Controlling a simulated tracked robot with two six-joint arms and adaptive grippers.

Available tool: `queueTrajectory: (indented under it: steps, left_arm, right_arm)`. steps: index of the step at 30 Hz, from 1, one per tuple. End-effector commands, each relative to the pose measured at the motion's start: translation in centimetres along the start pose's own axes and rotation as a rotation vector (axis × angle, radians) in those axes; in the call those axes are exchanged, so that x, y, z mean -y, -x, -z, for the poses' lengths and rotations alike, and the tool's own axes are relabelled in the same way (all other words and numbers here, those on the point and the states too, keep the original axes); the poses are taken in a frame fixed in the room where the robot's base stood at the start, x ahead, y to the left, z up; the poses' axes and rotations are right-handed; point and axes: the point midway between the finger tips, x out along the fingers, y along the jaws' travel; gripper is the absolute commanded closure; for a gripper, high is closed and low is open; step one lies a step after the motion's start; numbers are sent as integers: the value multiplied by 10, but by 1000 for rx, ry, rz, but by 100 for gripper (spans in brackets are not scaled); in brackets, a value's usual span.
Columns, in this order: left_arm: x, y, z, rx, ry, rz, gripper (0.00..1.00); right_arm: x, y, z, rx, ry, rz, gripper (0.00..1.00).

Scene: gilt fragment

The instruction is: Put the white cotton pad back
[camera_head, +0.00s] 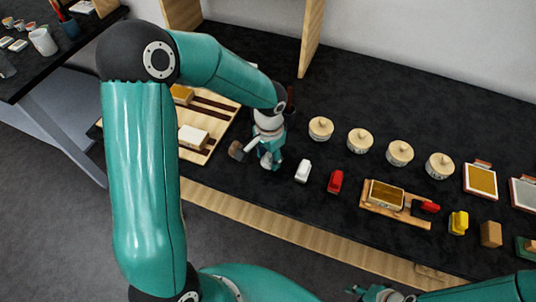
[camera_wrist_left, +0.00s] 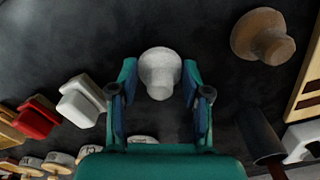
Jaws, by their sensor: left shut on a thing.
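The white cotton pad (camera_wrist_left: 159,72), a round pale piece with a knob-like top, is between the fingers of my left gripper (camera_wrist_left: 159,95) in the left wrist view. The gripper is shut on it, low over the dark table. In the head view my left gripper (camera_head: 268,160) points down between a brown knobbed pad (camera_head: 236,151) and a white block (camera_head: 303,171), and it mostly hides the white pad. My right gripper (camera_head: 380,294) shows only partly at the bottom edge, and its fingers are unclear.
A red block (camera_head: 335,181) stands right of the white block. Several lidded jars (camera_head: 321,129) line the back. A wooden tray (camera_head: 225,130) with light pieces lies behind the arm to the left. A wooden stand (camera_head: 371,205) holds a gilt block (camera_head: 386,194).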

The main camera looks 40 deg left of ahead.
Motion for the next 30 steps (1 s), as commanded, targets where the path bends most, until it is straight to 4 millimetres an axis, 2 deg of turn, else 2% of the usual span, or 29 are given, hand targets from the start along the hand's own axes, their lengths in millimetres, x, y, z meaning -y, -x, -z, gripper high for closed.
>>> queueTrajectory:
  steps: [8, 9, 13, 25, 30]
  left_arm:
    - [0, -2, 0, -1, -1, 0, 85]
    - [0, -1, 0, -1, -1, 0, 47]
    - [0, -1, 0, 0, -1, 0, 27]
    - [0, 3, 1, -2, -2, 1, 27]
    - [0, 23, 2, -5, -1, 3, 27]
  right_arm:
    - [-1, -3, 0, 0, 0, 0, 60]
    - [-1, -2, 0, 0, 0, 0, 60]
    - [-1, -2, 0, 0, 0, 0, 60]
    - [0, 0, 0, 0, 0, 0, 60]
    - [-1, -2, 0, 0, 0, 0, 60]
